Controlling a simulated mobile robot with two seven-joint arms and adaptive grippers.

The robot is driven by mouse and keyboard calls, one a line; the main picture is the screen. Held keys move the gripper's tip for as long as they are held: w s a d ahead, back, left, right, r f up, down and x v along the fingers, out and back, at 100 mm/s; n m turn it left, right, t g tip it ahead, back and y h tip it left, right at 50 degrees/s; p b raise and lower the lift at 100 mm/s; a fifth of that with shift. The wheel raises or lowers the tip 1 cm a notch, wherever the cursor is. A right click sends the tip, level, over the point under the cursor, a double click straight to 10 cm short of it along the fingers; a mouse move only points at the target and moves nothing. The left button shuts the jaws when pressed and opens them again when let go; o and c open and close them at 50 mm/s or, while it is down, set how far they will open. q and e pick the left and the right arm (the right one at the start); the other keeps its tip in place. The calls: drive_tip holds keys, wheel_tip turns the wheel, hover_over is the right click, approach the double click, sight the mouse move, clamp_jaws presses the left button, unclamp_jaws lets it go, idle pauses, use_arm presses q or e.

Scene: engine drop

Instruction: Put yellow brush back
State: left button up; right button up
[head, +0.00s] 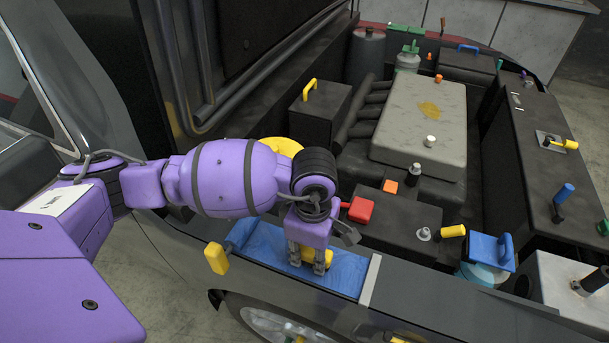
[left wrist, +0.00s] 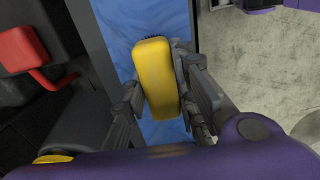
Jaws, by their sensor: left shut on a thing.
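The yellow brush (head: 318,256) is between the fingers of my left gripper (head: 308,264), over a blue mat (head: 262,246) on the near edge of the engine bay. In the left wrist view the brush (left wrist: 156,78) is a rounded yellow block with dark bristles at its far end. My left gripper (left wrist: 162,98) is shut on it, one finger on each side. The blue mat (left wrist: 128,20) shows behind the brush. I cannot tell whether the brush touches the mat. My right gripper is not in view.
A yellow-handled tool (head: 216,258) stands at the mat's left end. A red handle (head: 358,210) rises just behind the gripper, and also shows in the left wrist view (left wrist: 22,48). A grey engine block (head: 418,120) and several coloured caps and handles fill the bay beyond.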

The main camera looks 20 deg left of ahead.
use_arm(q)
drive_tip(key=shift+f, duration=0.25)
drive_tip(key=o, duration=1)
drive_tip(key=shift+r, duration=0.1)
drive_tip(key=r, duration=0.7)
drive_tip(key=shift+w+r+b, duration=0.15)
drive_tip(key=shift+w+b, duration=0.05)
drive_tip(key=shift+b, duration=0.2)
drive_tip(key=shift+r, duration=0.35)
drive_tip(key=shift+s+f, duration=0.1)
drive_tip(key=shift+f, duration=0.05)
